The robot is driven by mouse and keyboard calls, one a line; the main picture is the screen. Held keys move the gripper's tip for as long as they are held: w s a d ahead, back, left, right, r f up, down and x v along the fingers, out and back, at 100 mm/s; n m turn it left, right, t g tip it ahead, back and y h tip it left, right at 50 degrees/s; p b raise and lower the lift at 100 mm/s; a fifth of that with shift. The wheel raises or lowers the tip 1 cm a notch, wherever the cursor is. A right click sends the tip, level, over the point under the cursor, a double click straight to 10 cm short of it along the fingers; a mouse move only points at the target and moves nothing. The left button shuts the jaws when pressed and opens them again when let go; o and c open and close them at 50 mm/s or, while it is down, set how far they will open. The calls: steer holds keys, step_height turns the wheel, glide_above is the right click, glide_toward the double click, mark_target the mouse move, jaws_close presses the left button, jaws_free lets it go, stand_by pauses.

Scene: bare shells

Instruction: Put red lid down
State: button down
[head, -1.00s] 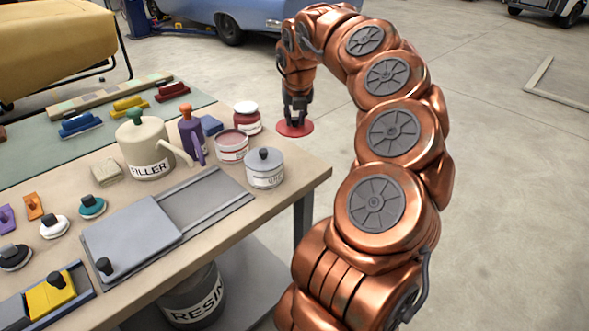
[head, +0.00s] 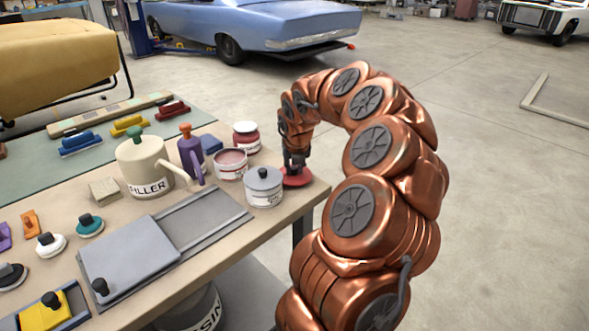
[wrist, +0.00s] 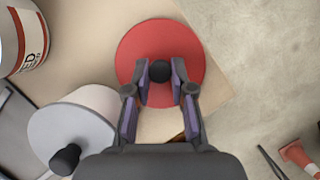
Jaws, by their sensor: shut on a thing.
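The red lid (head: 297,178) is a flat red disc with a dark knob, at the right corner of the workbench, right of the grey-lidded pot. My gripper (head: 295,160) points down over it. In the wrist view the red lid (wrist: 185,38) lies over the bench corner, and my gripper (wrist: 159,88) is shut on its dark knob. I cannot tell whether the lid's underside touches the bench top. An open can with reddish contents (head: 230,163) stands to the left of the lid.
The grey-lidded pot (head: 264,188) stands close to the lid. The bench edge and open floor (head: 480,220) lie to the right. An orange cone (wrist: 300,157) shows on the floor.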

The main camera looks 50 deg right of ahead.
steer(key=shift+f, duration=0.45)
steer(key=shift+f, duration=0.1)
steer(key=c, duration=1)
jaws_free()
